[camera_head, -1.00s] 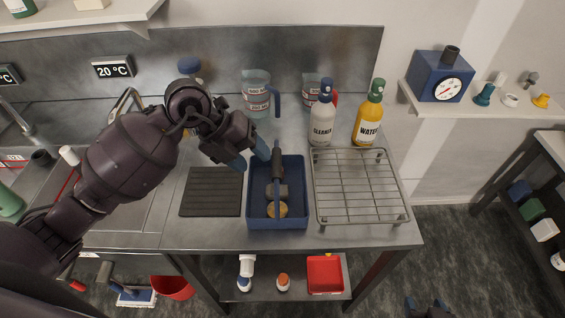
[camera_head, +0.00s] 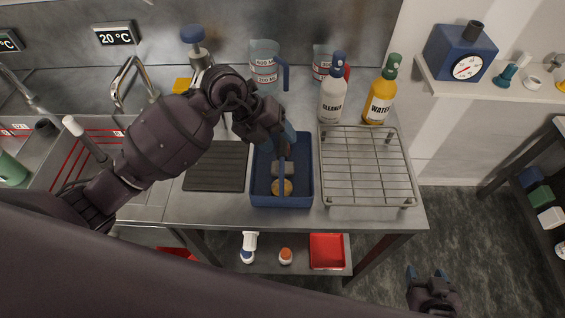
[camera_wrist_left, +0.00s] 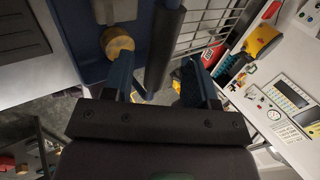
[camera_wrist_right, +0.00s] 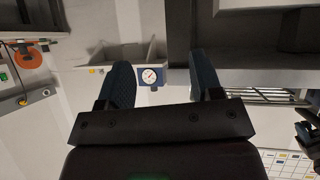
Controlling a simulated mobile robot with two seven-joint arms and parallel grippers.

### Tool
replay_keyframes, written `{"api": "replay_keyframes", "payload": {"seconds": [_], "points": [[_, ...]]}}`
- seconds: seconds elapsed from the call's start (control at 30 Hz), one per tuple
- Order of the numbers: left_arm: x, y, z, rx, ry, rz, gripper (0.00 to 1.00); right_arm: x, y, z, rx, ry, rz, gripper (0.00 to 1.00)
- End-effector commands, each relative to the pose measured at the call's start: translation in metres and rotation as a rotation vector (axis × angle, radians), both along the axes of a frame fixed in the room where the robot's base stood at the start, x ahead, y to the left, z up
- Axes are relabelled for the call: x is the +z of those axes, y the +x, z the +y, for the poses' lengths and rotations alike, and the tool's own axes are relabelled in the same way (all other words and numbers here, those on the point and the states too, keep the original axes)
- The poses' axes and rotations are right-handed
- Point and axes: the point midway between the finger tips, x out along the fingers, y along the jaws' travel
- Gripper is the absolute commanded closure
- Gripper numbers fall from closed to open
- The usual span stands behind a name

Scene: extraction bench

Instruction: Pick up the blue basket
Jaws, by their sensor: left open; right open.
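The blue basket (camera_head: 282,201) stands on the steel bench between a dark ribbed mat and a wire rack. It holds a tan round piece (camera_head: 282,187) and grey pieces, and its bar handle runs lengthwise over the middle. My left gripper (camera_head: 279,142) is open at the handle's far part and hides some of it. In the left wrist view the dark handle grip (camera_wrist_left: 166,45) shows between the two open fingers; whether they touch it I cannot tell. My right gripper (camera_head: 427,273) is open and empty, low at right, away from the bench; its fingers show in the right wrist view (camera_wrist_right: 163,82).
The wire rack (camera_head: 366,170) is close to the basket's right side, the ribbed mat (camera_head: 215,166) to its left. Behind stand a measuring jug (camera_head: 264,68), a cleaner bottle (camera_head: 332,98) and a water bottle (camera_head: 380,95). The sink is at far left.

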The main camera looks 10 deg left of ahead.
Motion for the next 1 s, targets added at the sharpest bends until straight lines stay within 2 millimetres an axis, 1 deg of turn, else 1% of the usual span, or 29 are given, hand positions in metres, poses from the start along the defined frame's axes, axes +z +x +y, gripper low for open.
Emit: {"api": "replay_keyframes", "payload": {"seconds": [0.03, 0.2, 0.33, 0.43, 0.67, 0.77, 1.0], "points": [[-0.008, 0.000, -0.004, 0.000, -0.003, 0.003, 0.47, -0.002, 0.001, 0.000, 0.000, 0.000, -0.002, 0.40], [-0.024, 0.002, -0.011, -0.001, -0.002, 0.000, 0.47, -0.012, 0.005, 0.001, 0.001, 0.001, -0.016, 0.40], [-0.034, 0.003, -0.018, -0.001, -0.002, 0.000, 0.47, -0.016, 0.008, 0.001, 0.003, 0.000, -0.028, 0.40], [-0.037, 0.004, -0.020, 0.000, -0.001, 0.001, 0.47, -0.017, 0.011, 0.002, 0.004, 0.001, -0.031, 0.40], [-0.036, 0.004, -0.021, -0.001, 0.000, 0.001, 0.47, -0.013, 0.014, 0.002, 0.007, 0.000, -0.038, 0.40], [-0.036, 0.004, -0.020, -0.001, 0.000, 0.001, 0.61, -0.013, 0.014, 0.002, 0.007, 0.000, -0.039, 0.40], [-0.036, 0.004, -0.020, 0.000, 0.000, 0.001, 0.98, -0.013, 0.014, 0.002, 0.006, 0.000, -0.037, 0.40]]}}
